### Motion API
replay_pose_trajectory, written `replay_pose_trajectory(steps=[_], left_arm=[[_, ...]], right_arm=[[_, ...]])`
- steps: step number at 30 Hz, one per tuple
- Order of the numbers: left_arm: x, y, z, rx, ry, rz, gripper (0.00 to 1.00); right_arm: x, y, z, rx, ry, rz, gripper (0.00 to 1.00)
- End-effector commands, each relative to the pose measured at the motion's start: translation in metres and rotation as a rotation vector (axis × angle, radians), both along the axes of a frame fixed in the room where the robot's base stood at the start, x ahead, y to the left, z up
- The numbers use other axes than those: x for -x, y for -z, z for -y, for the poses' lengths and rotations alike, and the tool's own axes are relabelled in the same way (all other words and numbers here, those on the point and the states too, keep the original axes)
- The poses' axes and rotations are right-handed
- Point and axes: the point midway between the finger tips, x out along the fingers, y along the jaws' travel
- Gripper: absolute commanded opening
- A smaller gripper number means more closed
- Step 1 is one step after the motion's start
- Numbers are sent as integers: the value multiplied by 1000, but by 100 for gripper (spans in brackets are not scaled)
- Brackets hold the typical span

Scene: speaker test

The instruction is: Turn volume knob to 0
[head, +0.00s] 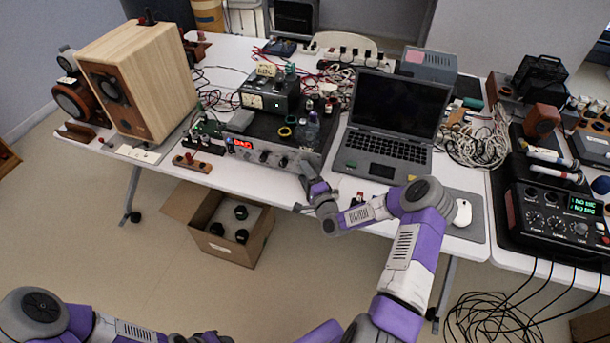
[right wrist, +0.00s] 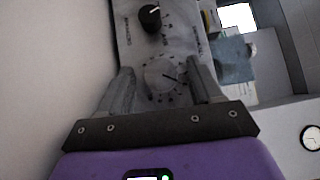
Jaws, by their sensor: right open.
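A silver-faced amplifier (head: 262,154) with a red lit display sits at the table's front edge in the head view, with a row of knobs on its front. My right gripper (head: 306,172) is at the right end of that front. In the right wrist view, my right gripper (right wrist: 166,84) is open, with one finger on each side of a pale round knob (right wrist: 162,78) ringed by scale marks. Whether the fingers touch it I cannot tell. A black knob (right wrist: 151,18) sits farther along the same panel. Which knob is volume is not readable.
A laptop (head: 390,125) stands right of the amplifier, and a wooden speaker (head: 140,80) stands at the left. Small bottles (head: 311,128) and a meter box (head: 268,94) crowd the area behind the panel. An open cardboard box (head: 228,228) is on the floor below.

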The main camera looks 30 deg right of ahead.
Motion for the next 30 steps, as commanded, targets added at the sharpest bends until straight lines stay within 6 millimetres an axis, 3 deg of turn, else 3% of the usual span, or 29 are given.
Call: replay_pose_trajectory(steps=[8,19,30], left_arm=[[0,0,0,0,0,0,43],[0,0,0,0,0,0,43],[0,-8,0,0,0,0,43]], right_arm=[[-2,0,0,-1,0,-1,65],[-2,0,0,0,0,-1,10],[-2,-4,0,42,0,-48,9]])
